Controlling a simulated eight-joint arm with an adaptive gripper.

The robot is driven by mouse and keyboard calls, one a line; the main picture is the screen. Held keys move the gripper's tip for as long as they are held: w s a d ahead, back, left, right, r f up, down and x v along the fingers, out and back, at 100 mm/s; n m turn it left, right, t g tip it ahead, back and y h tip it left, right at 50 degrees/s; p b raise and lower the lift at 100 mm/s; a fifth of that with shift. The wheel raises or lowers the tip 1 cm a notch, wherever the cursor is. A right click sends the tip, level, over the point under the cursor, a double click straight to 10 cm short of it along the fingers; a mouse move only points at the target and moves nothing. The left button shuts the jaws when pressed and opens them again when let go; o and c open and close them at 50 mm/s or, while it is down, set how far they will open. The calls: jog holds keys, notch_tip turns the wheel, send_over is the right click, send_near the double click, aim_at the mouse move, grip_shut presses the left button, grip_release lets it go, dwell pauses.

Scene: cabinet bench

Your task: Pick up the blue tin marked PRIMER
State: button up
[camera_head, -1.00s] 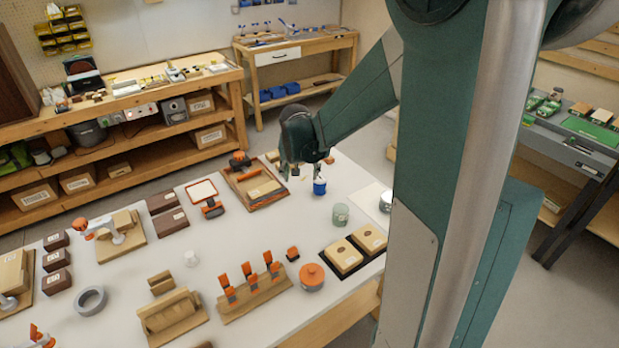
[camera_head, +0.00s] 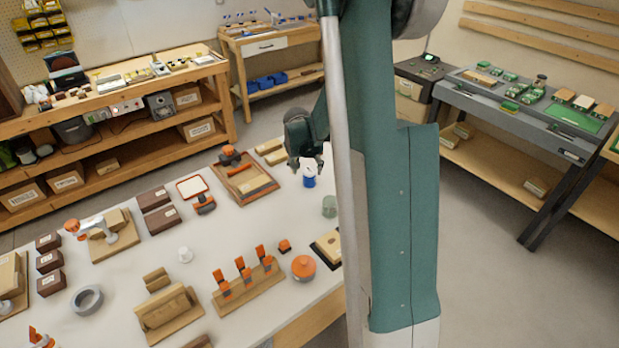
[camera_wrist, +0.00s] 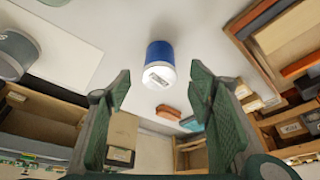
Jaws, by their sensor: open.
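The blue tin (camera_head: 309,181) stands upright on the white table, with a white top. In the wrist view the blue tin (camera_wrist: 159,57) shows its blue side and a white end with a small label; I cannot read the lettering. My gripper (camera_wrist: 158,74) is open, with one green finger on each side of the tin in the picture and clear gaps to both. The tin seems to lie beyond the fingertips, not touching them. In the head view my gripper (camera_head: 306,163) hangs just over the tin, and the fingers are too small to make out well.
A grey-green tin (camera_head: 329,206) stands near the blue one, and it also shows in the wrist view (camera_wrist: 17,54). A wooden tray with a tool (camera_head: 247,180) lies to the left. An orange-lidded pot (camera_head: 303,267) and a clamp rack (camera_head: 245,291) stand nearer.

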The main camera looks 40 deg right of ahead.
aim_at(309, 175)
jog(key=shift+x, duration=1.3)
jog(key=shift+b+x, duration=0.85)
jog(key=shift+x, duration=1.75)
jog(key=c, duration=1.1)
jog(key=shift+r, duration=0.1)
jog(key=shift+r+p, duration=0.9)
jog(key=shift+r, duration=4.05)
